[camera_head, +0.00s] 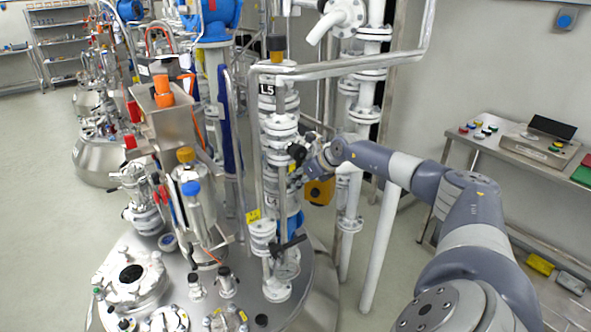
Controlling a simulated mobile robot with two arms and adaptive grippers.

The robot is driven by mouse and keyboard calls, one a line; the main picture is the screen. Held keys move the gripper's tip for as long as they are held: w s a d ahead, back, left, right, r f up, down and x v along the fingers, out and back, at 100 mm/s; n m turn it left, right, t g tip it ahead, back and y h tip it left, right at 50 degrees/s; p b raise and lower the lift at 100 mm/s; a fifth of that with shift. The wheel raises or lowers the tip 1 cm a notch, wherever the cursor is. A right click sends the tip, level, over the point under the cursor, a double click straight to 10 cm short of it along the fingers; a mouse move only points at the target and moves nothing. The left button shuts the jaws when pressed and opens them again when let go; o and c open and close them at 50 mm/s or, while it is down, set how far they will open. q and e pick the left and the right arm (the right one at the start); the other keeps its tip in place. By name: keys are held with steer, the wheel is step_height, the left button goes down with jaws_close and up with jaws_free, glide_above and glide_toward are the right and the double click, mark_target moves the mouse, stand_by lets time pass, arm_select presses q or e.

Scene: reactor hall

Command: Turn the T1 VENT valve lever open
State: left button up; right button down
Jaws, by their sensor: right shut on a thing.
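My right gripper (304,163) reaches in from the right at the vertical pipe column (278,123) marked L5. It is shut on a small valve lever there, at the column's right side. The gripper's fingers hide most of that lever, so its angle cannot be told. A yellow tag (292,169) shows just by the fingers, too small to read, and I cannot make out a T1 VENT label. Lower on the same column a second black valve lever (288,245) stands free, apart from the gripper. My left gripper is not in view.
A steel vessel lid (240,312) with several ports and fittings fills the lower middle. White pipes (381,235) stand right of the column. A bent steel pipe (355,66) crosses above my right arm. A bench (497,143) with coloured buttons stands at the right wall.

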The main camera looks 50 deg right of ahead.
steer(key=shift+d, duration=0.2)
steer(key=c, duration=1.5)
jaws_free()
steer(key=shift+c, duration=0.2)
steer(key=shift+o, duration=0.4)
steer(key=shift+s, duration=0.1)
steer(key=v, duration=1.2)
